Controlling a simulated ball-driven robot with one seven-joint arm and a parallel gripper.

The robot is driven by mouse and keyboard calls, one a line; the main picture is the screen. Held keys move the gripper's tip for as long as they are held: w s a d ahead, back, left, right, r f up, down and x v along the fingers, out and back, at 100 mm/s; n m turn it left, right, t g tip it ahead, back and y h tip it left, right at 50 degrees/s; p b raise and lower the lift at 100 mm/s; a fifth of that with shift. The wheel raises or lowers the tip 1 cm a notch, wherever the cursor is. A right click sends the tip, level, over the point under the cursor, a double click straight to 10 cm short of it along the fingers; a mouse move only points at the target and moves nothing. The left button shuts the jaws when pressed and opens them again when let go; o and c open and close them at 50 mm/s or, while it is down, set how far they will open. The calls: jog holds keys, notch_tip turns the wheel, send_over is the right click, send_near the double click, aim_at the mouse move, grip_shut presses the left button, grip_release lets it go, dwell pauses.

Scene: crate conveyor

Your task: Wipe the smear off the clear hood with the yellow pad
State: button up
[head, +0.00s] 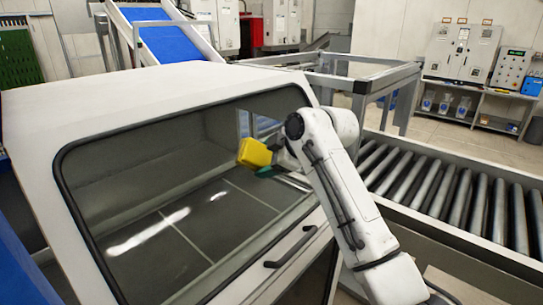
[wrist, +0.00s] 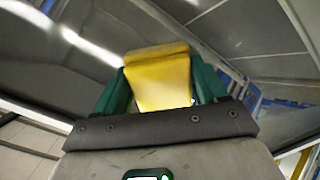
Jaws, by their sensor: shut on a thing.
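The clear hood (head: 130,160) is a tilted see-through pane in a white housing, left of centre in the head view. The yellow pad (head: 255,153) is at the right part of the pane, close to its surface; I cannot tell whether it touches. My gripper (wrist: 158,85) has green fingers, one on each side of the yellow pad, and is shut on it. In the wrist view the pad fills the gap between the fingers. Bright streaks show on the pane at lower left, but I cannot tell smear from reflection.
A dark handle (head: 290,247) sticks out from the housing's front edge below the pane. A roller conveyor (head: 450,205) runs along the right. A grey metal frame (head: 365,85) stands behind the housing. A blue sloped belt (head: 165,40) is at the back left.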

aim_at(237, 174)
jog(key=shift+s+a+p, duration=0.3)
jog(key=shift+s+a, duration=0.5)
jog(key=shift+s, duration=0.2)
jog(key=shift+s+a+p, duration=0.3)
jog(key=shift+s+a, duration=0.45)
jog(key=shift+s, duration=0.25)
jog(key=shift+s+a+p, duration=0.3)
jog(key=shift+s+a, duration=0.5)
jog(key=shift+s, duration=0.2)
jog(key=p+v, duration=0.1)
jog(key=v, duration=0.5)
jog(key=shift+d, duration=0.15)
jog(key=v, duration=0.3)
jog(key=shift+w, duration=0.1)
